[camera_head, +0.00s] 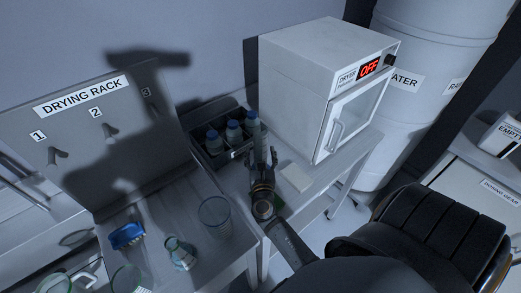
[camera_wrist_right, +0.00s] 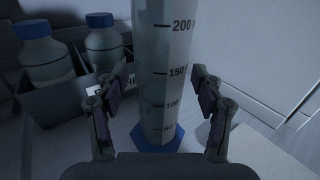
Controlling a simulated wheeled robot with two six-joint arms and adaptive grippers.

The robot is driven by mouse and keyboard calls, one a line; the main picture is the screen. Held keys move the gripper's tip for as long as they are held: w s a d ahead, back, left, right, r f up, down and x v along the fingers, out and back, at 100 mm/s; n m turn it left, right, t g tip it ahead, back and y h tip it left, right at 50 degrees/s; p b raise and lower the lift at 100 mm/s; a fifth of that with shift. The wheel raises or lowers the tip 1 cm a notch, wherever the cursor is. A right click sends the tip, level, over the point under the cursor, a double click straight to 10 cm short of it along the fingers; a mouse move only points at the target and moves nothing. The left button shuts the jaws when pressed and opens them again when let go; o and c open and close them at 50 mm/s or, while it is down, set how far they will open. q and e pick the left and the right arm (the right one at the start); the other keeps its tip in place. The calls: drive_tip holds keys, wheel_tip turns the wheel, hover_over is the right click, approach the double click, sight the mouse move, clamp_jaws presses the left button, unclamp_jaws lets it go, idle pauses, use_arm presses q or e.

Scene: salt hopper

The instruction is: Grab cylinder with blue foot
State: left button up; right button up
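The clear graduated cylinder (camera_wrist_right: 163,70) with a blue foot (camera_wrist_right: 157,137) stands upright in the middle of the right wrist view. Its scale marks face the camera and its top is out of that frame. My right gripper (camera_wrist_right: 163,82) is open, with one finger on each side of the lower tube. A small gap shows on the right side; contact on the left side is unclear. In the head view my right gripper (camera_head: 262,172) is over the table in front of the oven, and the cylinder's foot is hidden there. My left gripper is not in view.
A dark crate (camera_head: 205,160) with several blue-capped bottles (camera_head: 233,135) stands just left of the cylinder. A white drying oven (camera_head: 318,85) is at the right. A beaker (camera_head: 214,215), a flask (camera_head: 180,252) and a blue brush (camera_head: 126,236) sit on the left bench by the drying rack (camera_head: 95,130).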

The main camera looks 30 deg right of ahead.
sight(262, 151)
drive_tip(key=shift+a, duration=0.1)
drive_tip(key=c, duration=0.5)
drive_tip(key=shift+w+d+f, duration=0.15)
drive_tip(key=shift+d+f, duration=0.05)
drive_tip(key=shift+c, duration=1.1)
drive_tip(key=shift+w+d, duration=0.1)
drive_tip(key=shift+c, duration=1.2)
drive_tip(key=c, duration=0.4)
drive_tip(key=shift+r, duration=0.5)
drive_tip(key=r, duration=0.1)
drive_tip(key=r+p, duration=0.1)
drive_tip(key=r, duration=0.1)
drive_tip(key=shift+s, duration=0.35)
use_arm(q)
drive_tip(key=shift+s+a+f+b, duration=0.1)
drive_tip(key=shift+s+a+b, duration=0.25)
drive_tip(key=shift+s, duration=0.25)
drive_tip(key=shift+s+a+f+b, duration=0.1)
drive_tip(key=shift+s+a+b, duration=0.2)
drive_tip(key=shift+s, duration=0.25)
use_arm(e)
drive_tip(key=s+r, duration=0.3)
drive_tip(key=s, duration=0.1)
drive_tip(key=s+r, duration=0.3)
drive_tip(key=s, duration=0.2)
drive_tip(key=s+r, duration=0.3)
drive_tip(key=s, duration=0.1)
drive_tip(key=shift+s+d+r, duration=0.1)
drive_tip(key=shift+s+d, duration=0.15)
